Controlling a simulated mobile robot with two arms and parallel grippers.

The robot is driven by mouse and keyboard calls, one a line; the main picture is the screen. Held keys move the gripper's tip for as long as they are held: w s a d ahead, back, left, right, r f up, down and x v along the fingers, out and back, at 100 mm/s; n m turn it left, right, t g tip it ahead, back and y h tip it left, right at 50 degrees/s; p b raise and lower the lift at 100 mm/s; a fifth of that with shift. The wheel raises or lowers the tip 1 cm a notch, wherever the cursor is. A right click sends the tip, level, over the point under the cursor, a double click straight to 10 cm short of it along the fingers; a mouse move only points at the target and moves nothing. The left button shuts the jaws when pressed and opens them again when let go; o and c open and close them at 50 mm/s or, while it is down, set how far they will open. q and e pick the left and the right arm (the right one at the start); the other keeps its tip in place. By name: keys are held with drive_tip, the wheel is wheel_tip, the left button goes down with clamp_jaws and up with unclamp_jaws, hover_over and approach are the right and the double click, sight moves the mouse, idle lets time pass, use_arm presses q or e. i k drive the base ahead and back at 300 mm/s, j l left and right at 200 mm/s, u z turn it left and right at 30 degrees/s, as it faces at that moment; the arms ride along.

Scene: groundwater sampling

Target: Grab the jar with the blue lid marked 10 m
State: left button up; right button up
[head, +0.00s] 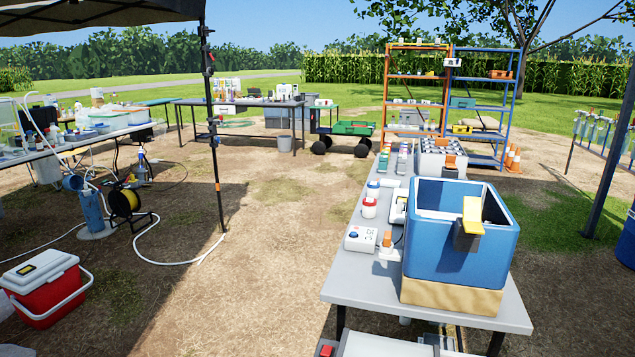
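A small white jar with a blue lid (373,188) stands upright on the grey table (355,285) at the right, behind a white jar with a red lid (369,207). Any marking on the blue-lidded jar is too small to read, so I cannot tell whether it says 10 m. Neither of my grippers shows in the head view.
A large blue box (435,247) fills the table's near right part. A white device (360,239) sits left of it, and a meter (398,205) stands beside the jars. A red cooler (45,287) and hose reel (125,201) are at left. Open ground lies between.

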sight(372, 187)
drive_tip(key=z, duration=3.6)
drive_tip(key=i+l+u, duration=0.15)
drive_tip(key=i, duration=0.3)
drive_tip(key=i+u, duration=0.1)
drive_tip(key=i, duration=0.3)
drive_tip(key=i+l+u, duration=0.15)
drive_tip(key=i, duration=0.3)
drive_tip(key=i+l+u, duration=0.15)
drive_tip(key=i+l, duration=0.15)
drive_tip(key=i+j+u, duration=0.25)
drive_tip(key=u, duration=0.15)
drive_tip(key=i+j+u, duration=0.1)
drive_tip(key=i+u, duration=0.75)
drive_tip(key=i+l+u, duration=0.1)
drive_tip(key=i+u, duration=0.15)
drive_tip(key=u, duration=0.2)
drive_tip(key=i+l+u, duration=0.2)
drive_tip(key=i+u, duration=0.6)
drive_tip(key=i, duration=6.25)
